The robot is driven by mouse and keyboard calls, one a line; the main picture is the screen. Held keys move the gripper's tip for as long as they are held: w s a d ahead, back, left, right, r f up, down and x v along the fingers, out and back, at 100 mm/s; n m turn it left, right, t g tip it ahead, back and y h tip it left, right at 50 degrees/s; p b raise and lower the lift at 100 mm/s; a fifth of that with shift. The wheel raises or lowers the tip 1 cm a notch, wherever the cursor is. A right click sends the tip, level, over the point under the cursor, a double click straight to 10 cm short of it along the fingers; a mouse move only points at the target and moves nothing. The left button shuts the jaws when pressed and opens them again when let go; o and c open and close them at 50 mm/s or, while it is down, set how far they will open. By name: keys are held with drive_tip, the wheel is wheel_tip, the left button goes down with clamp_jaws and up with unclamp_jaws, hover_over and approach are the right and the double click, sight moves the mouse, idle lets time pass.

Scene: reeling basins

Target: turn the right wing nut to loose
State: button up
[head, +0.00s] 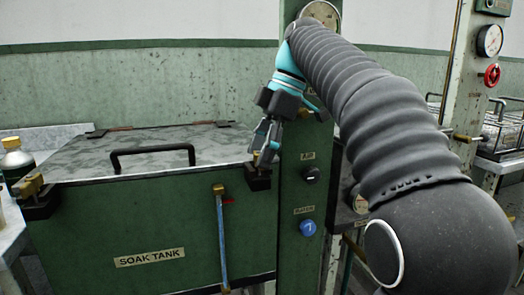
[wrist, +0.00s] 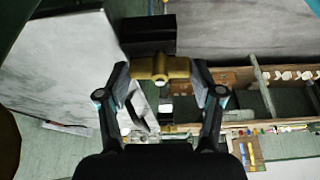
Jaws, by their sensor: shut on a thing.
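The soak tank (head: 110,235) is a green box with a grey lid (head: 95,155). The right wing nut (wrist: 162,68) is a brass piece by the black block (head: 258,180) at the lid's front right corner. My gripper (head: 265,152) points down at that corner. In the wrist view my gripper (wrist: 161,76) has one finger at each end of the brass wings, shut on them. In the head view the fingers largely hide this nut. The left wing nut (head: 28,186) is brass, on a black block at the front left corner.
A black handle (head: 153,158) rises from the lid. A green post (head: 297,215) with a blue water knob (head: 307,228) stands close right of my gripper. A bottle (head: 16,160) stands at left.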

drive_tip(key=shift+n, duration=0.3)
idle(0.4)
drive_tip(key=o, duration=1.1)
drive_tip(key=shift+o, duration=0.2)
